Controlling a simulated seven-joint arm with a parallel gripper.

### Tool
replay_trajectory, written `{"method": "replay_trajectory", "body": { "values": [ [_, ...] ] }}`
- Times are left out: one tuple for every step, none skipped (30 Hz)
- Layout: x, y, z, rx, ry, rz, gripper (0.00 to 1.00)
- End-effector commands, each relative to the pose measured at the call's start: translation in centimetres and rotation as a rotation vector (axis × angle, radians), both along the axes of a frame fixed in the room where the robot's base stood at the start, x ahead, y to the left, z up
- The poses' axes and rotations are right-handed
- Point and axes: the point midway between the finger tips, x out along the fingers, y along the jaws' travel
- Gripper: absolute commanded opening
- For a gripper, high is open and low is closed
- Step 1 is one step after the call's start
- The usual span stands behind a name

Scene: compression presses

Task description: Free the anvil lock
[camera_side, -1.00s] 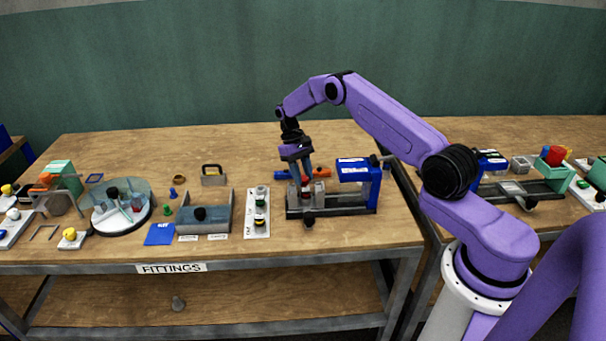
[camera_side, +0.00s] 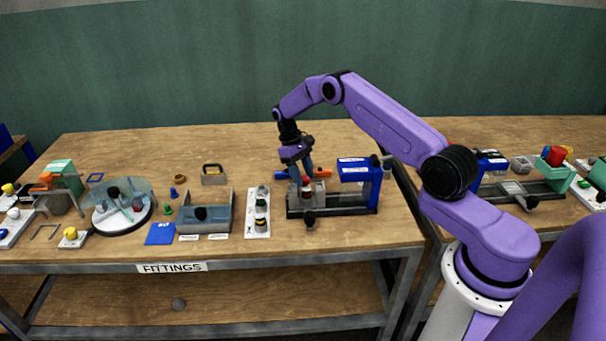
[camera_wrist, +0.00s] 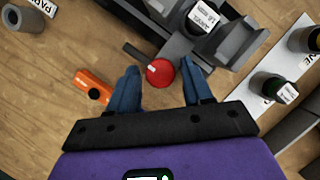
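The press has a blue head (camera_side: 356,172) over a dark base (camera_side: 345,208) on the right part of the bench. A red round knob (camera_wrist: 160,72) with a white mark shows beside its grey rail in the wrist view; it also shows in the side view (camera_side: 307,191). I cannot tell for sure that it is the anvil lock. My gripper (camera_wrist: 160,88) is open, its blue fingers apart, one on each side of the red knob. Contact with it cannot be made out. A dark cylinder (camera_wrist: 204,18) with a white label sits in the grey holder beyond the knob.
An orange piece (camera_wrist: 92,86) lies left of my fingers. The bench behind is mostly clear.

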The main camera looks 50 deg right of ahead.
Motion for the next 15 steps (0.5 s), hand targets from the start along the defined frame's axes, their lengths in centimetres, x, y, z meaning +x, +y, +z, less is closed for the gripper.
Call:
{"method": "replay_trajectory", "body": {
  "values": [
    [0.0, 0.0, 0.0, 0.0, 0.0, 0.0, 0.6],
    [0.0, 0.0, 0.0, 0.0, 0.0, 0.0, 0.6],
    [0.0, 0.0, 0.0, 0.0, 0.001, -0.001, 0.6],
    [0.0, 0.0, 0.0, 0.001, 0.001, -0.001, 0.6],
    [0.0, 0.0, 0.0, 0.001, 0.001, -0.001, 0.6],
    [0.0, 0.0, 0.0, 0.001, 0.001, -0.001, 0.6],
    [0.0, 0.0, 0.0, 0.001, 0.001, -0.001, 0.6],
    [0.0, 0.0, 0.0, 0.0, 0.001, -0.002, 0.6],
    [0.0, 0.0, 0.0, 0.0, 0.001, -0.002, 0.6],
    [0.0, 0.0, 0.1, 0.0, 0.001, -0.002, 0.6],
    [0.1, 0.0, 0.2, 0.0, 0.001, -0.002, 0.6],
    [0.2, 0.0, 0.4, 0.0, 0.001, -0.002, 0.6],
    [0.3, 0.0, 0.7, 0.0, 0.0, -0.002, 0.6],
    [0.4, 0.0, 0.9, 0.0, -0.001, -0.002, 0.6],
    [0.6, 0.0, 1.4, 0.0, -0.001, -0.002, 0.6]
  ]
}}
